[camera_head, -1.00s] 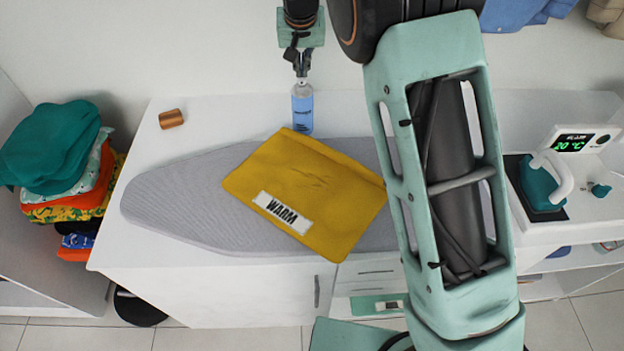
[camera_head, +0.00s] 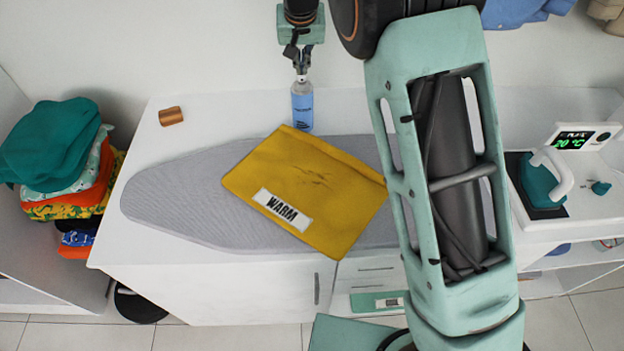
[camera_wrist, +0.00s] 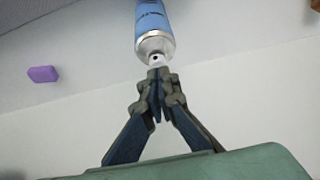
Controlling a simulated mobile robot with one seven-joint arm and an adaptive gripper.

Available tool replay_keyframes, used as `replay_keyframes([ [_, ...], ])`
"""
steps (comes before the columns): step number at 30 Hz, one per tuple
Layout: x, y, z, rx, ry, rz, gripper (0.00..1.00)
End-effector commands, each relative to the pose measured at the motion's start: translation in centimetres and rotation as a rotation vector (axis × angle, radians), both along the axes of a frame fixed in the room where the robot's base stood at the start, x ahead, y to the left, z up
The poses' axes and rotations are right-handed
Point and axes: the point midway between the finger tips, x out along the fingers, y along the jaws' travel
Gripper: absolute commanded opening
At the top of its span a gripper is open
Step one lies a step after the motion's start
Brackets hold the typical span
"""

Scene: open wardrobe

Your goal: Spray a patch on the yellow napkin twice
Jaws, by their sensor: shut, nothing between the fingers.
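The yellow napkin (camera_head: 300,185) lies flat on the grey ironing pad, with a white "WARM" label (camera_head: 283,209) near its front edge and small dark streaks on its middle. A spray bottle (camera_head: 302,110) with a blue body and silver top stands upright behind the napkin's far corner. The bottle also shows in the wrist view (camera_wrist: 154,28), nozzle towards me. My gripper (camera_head: 301,76) points down directly above the bottle's top. In the wrist view its fingertips (camera_wrist: 157,78) are together at the nozzle, with nothing between them. Whether they touch it I cannot tell.
The ironing pad (camera_head: 180,200) covers much of the white counter. A copper-coloured block (camera_head: 171,116) sits at the back left. Folded clothes (camera_head: 62,170) are stacked at left. A teal iron on its station (camera_head: 545,185) stands at right. My arm hides the counter's right middle.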

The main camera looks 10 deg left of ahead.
Motion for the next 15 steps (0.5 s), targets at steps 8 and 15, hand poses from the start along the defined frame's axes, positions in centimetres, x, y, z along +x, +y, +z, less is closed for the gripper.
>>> replay_keyframes([
  [8, 0.0, -0.02, -1.32, 0.0, 0.0, 0.0, 0.0],
  [15, -0.03, -0.02, -1.0, -0.001, 0.002, 0.0, 0.0],
])
